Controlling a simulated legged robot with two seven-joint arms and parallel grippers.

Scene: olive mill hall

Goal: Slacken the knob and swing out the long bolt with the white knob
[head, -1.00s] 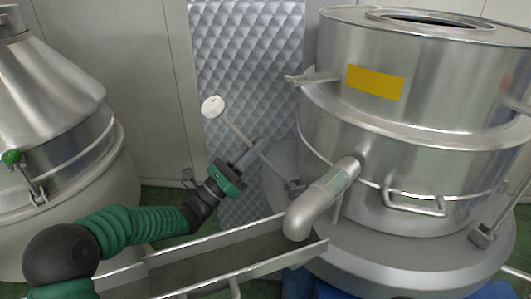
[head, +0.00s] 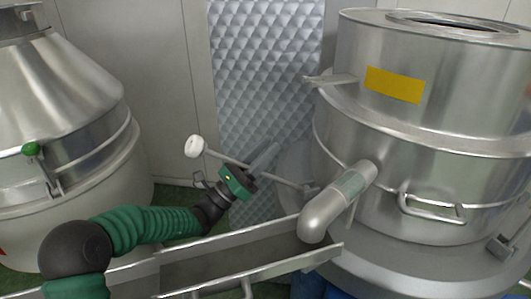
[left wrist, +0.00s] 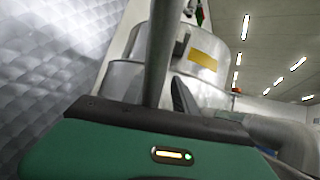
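The long bolt (head: 225,159) with the white knob (head: 194,146) leans far out to the left of the right-hand steel vessel (head: 405,125), close to level. Its foot is at a pivot (head: 308,190) low on the vessel's side. The lug (head: 330,80) on the upper part stands clear of the bolt. My left gripper (head: 266,156) is at the middle of the bolt, its fingers crossing the rod. The finger gap is not clear. The left wrist view shows a grey bar (left wrist: 160,50) and a dark finger (left wrist: 183,100) close together. My right gripper is out of view.
A steel trough (head: 225,262) runs below my left arm, under the bent outlet pipe (head: 335,203). Another vessel (head: 62,95) with a green-knobbed clamp (head: 31,149) stands at left. A quilted metal panel (head: 265,70) is behind the bolt.

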